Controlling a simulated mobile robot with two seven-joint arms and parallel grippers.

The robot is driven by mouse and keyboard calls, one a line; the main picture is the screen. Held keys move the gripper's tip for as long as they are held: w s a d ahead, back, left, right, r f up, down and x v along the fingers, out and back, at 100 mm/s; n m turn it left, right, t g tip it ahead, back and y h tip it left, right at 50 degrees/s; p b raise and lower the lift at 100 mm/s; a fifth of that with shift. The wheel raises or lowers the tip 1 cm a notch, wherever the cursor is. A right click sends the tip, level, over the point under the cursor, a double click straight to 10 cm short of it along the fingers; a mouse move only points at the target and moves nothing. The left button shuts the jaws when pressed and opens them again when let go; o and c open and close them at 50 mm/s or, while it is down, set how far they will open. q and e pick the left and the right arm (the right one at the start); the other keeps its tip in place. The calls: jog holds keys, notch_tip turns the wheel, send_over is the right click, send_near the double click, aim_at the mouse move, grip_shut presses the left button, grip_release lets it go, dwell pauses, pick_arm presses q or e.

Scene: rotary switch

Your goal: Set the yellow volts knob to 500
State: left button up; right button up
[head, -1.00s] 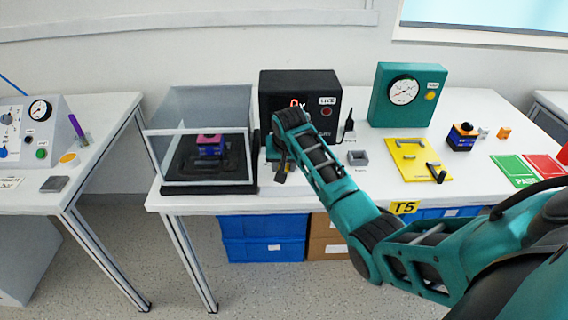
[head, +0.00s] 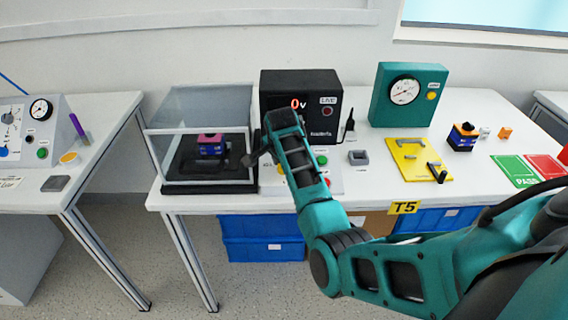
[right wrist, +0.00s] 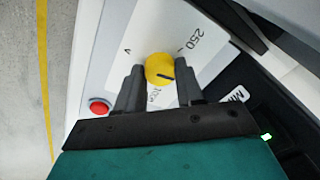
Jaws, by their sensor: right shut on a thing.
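The yellow knob (right wrist: 159,68) shows in the right wrist view, on a white panel (right wrist: 205,62) printed with 250 and other marks. A dark pointer line crosses the knob; I cannot tell which value it marks. My right gripper (right wrist: 160,76) is shut on the knob, with one finger on each side. In the head view my right gripper (head: 252,158) is near the left side of the panel in front of the black meter box (head: 325,92). The red display (head: 299,104) reads 0 V. My left gripper is not in view.
A red button (right wrist: 98,108) is left of the gripper in the right wrist view. A green button (head: 322,160) is right of my arm. A clear-walled case (head: 185,120) stands just left of the gripper. A yellow plate (head: 410,155) lies to the right.

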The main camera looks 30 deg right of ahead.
jog(key=shift+m, duration=0.5)
jog(key=o, duration=1)
jog(key=v, duration=1.3)
